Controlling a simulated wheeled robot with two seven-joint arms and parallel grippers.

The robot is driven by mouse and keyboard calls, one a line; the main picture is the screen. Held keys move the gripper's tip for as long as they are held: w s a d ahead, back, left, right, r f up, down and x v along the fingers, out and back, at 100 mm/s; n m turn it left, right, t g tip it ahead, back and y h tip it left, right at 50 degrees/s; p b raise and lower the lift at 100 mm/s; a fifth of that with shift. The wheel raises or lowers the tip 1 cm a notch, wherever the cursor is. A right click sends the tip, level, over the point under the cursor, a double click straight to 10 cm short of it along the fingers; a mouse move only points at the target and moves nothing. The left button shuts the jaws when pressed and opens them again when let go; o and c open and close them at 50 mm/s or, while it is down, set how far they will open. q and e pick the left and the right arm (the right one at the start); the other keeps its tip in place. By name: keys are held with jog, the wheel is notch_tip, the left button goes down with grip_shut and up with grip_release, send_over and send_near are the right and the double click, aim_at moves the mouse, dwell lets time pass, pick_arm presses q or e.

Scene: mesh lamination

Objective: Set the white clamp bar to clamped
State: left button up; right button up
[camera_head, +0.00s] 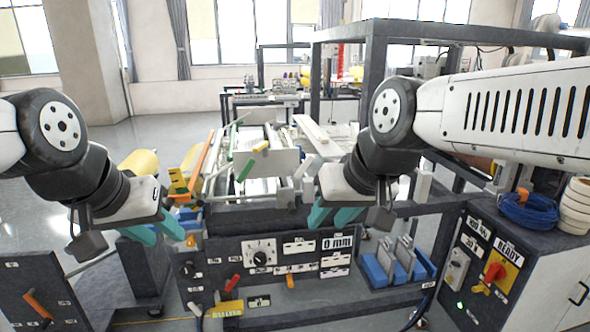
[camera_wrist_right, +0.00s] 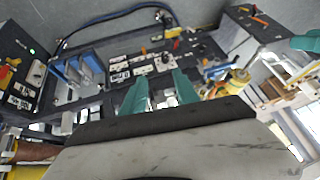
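A long white bar (camera_head: 318,136), which looks like the clamp bar, slants over the machine bed behind my right gripper in the head view. I cannot tell whether it is clamped. My right gripper (camera_head: 333,215) is in front of the bed, above the control panel, with its teal fingers apart and nothing between them. Its open fingers also show in the right wrist view (camera_wrist_right: 160,90). My left gripper (camera_head: 157,230) hangs at the left end of the machine, its teal fingers apart and empty. My right forearm and wrist hide part of the machine's right side.
The front panel (camera_head: 300,250) carries a dial, labels and small coloured levers. A blue rack (camera_head: 398,264) sits at its right. A cabinet with a red-and-yellow switch (camera_head: 495,272), blue cable coil (camera_head: 528,212) and white rolls stands far right. Yellow rolls (camera_head: 140,163) lie left.

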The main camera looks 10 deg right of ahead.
jog(key=shift+w, duration=0.2)
jog(key=c, duration=0.7)
jog(key=w+a+f+g+y, duration=0.1)
jog(key=w, duration=0.3)
jog(key=w+a+f+m+g+y, duration=0.1)
jog(key=w+a+f+g+y, duration=0.1)
jog(key=w, duration=0.2)
jog(key=w+a+f+m+g+y, duration=0.1)
jog(key=w+a, duration=0.1)
jog(key=w, duration=0.2)
jog(key=shift+w+f+g+y, duration=0.25)
jog(key=shift+f+g+y, duration=0.1)
jog(key=shift+g+y, duration=0.05)
grip_shut()
jog(key=w+d+f+m+t+y, duration=0.3)
jog(key=w+d+m+y, duration=0.15)
jog(key=w, duration=0.55)
jog(key=w+d+f+m+t+y, duration=0.3)
jog(key=w+d+f+y, duration=0.15)
jog(key=w, duration=0.55)
jog(key=w+d+f+m+t, duration=0.2)
jog(key=d+t, duration=0.3)
jog(key=d, duration=0.3)
jog(key=w+d+f+m+t+h, duration=0.1)
jog(key=d+m+t, duration=0.3)
jog(key=d, duration=0.4)
jog(key=shift+w+f+t+h, duration=0.3)
jog(key=shift+w+f+t, duration=0.35)
jog(key=shift+w, duration=0.2)
jog(key=shift+m, duration=0.25)
